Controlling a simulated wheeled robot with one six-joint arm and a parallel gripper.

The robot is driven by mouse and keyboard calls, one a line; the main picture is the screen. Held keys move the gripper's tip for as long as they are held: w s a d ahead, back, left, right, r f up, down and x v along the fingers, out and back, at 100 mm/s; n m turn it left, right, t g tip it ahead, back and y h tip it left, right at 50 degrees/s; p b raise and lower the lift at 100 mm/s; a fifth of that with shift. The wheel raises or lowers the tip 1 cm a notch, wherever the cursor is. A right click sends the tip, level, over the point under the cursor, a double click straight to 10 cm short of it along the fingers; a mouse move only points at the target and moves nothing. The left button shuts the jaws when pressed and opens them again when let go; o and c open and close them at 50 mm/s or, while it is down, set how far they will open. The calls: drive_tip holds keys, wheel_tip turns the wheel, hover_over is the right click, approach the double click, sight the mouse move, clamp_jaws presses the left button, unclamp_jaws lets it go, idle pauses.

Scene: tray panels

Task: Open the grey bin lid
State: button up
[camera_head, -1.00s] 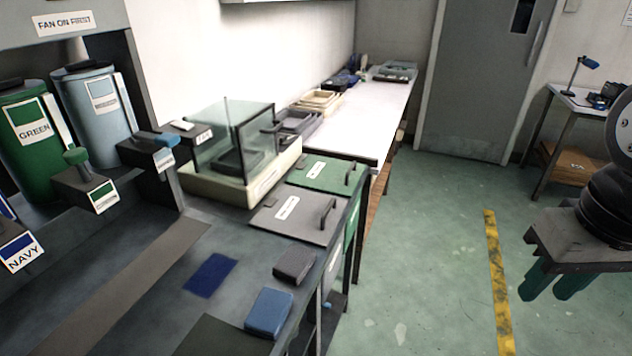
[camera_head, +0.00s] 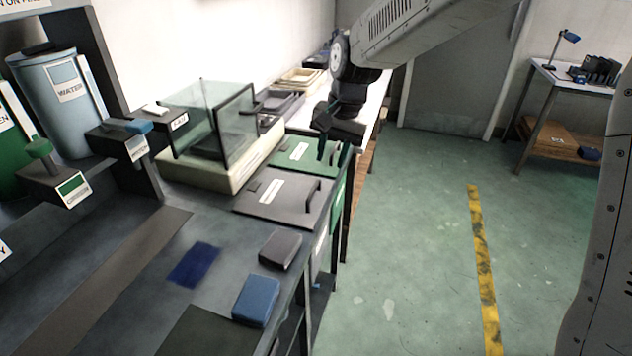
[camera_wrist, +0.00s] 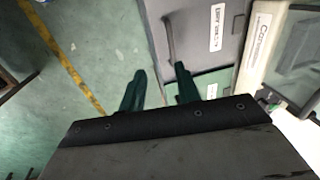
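The grey bin lid (camera_head: 268,208) lies flat and shut in the bench top, with a white label and a dark bar handle (camera_head: 313,194) at its right edge. In the wrist view the grey lid (camera_wrist: 197,45) is at the top, its handle (camera_wrist: 169,42) ahead of the fingers. My gripper (camera_head: 334,152) hangs above the right edge of the green lid (camera_head: 297,160), beyond the grey lid and apart from its handle. In the wrist view the two dark green fingers of my gripper (camera_wrist: 160,88) are spread, with nothing between them.
A glass-sided box on a cream base (camera_head: 190,170) stands left of the lids. A grey block (camera_head: 280,250) and a blue block (camera_head: 256,300) lie on the bench in front. The floor (camera_head: 410,240) right of the bench is clear, with a yellow stripe (camera_head: 481,260).

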sight(314, 188)
drive_tip(key=a+f, duration=0.1)
drive_tip(key=f, duration=0.2)
drive_tip(key=w+a+f, duration=0.1)
drive_tip(key=f, duration=0.2)
drive_tip(key=w+a+f, duration=0.1)
drive_tip(key=f, duration=0.2)
drive_tip(key=shift+w+a+f, duration=0.1)
drive_tip(key=shift+a+f, duration=0.15)
drive_tip(key=shift+f, duration=0.1)
clamp_jaws()
